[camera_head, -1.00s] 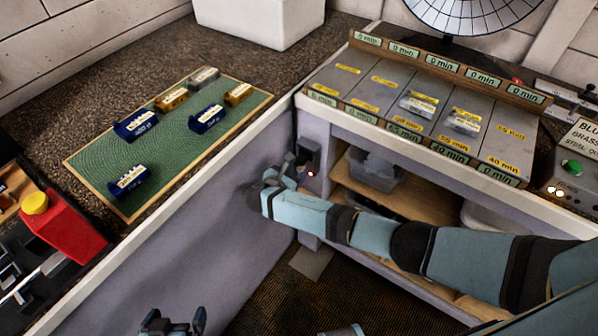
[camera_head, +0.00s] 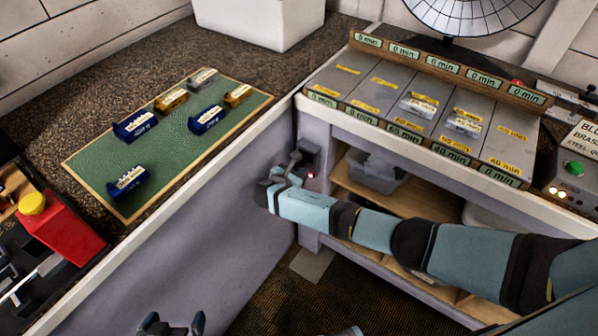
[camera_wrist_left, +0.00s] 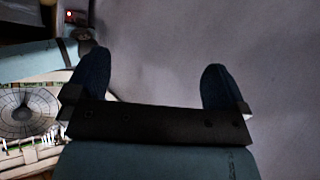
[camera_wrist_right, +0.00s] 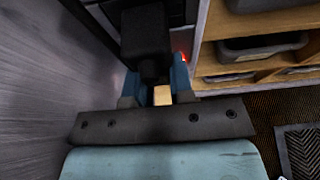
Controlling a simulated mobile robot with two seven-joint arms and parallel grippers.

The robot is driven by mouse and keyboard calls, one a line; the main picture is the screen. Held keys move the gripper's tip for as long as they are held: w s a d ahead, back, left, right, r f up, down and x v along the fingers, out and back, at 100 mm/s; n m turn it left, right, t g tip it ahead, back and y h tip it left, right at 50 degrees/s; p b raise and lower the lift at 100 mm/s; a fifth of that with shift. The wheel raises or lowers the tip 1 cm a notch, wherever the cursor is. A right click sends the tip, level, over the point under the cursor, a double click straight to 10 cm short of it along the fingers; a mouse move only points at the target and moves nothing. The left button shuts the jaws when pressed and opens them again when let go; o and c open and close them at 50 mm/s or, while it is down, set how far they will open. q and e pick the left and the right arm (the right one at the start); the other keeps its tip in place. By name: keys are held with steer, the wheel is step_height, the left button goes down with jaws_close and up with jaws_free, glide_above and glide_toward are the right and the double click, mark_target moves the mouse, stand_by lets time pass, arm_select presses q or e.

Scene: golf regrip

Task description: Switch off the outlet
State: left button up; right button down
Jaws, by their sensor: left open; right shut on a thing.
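The outlet (camera_head: 309,157) is a dark box on the wall below the counter corner, with a red light (camera_head: 311,175) lit at its lower edge. The glow also shows in the right wrist view (camera_wrist_right: 182,56). My right gripper (camera_head: 290,166) is at the outlet's left side. In the right wrist view its fingers (camera_wrist_right: 155,78) are shut on a black block (camera_wrist_right: 147,38) in front of the outlet; whether this is a plug or switch I cannot tell. My left gripper (camera_head: 172,324) is open and empty, low beside the counter front; its spread fingers show in the left wrist view (camera_wrist_left: 156,66).
A green mat (camera_head: 110,165) with several labelled blocks lies on the left counter. A timed tray rack (camera_head: 375,92) stands above open shelves holding a grey bin (camera_head: 376,172). A control box (camera_head: 575,165) is at right. The floor in front is free.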

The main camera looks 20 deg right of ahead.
arm_select(q)
steer(key=shift+d+f, duration=0.1)
steer(key=shift+f, duration=0.05)
arm_select(e)
steer(key=shift+f, duration=0.15)
arm_select(q)
steer(key=f+b, duration=0.1)
steer(key=b, duration=0.4)
steer(key=d+f+t+h+b, duration=0.1)
steer(key=b, duration=0.4)
steer(key=shift+w+d, duration=0.15)
steer(key=shift+w, duration=0.25)
arm_select(e)
step_height(320, 180, down, 3)
steer(key=t+h, duration=0.3)
steer(key=h, duration=0.1)
steer(key=t+h, duration=0.3)
steer(key=shift+h, duration=0.4)
arm_select(q)
steer(key=shift+f, duration=0.1)
arm_select(e)
steer(key=c, duration=1)
jaws_free()
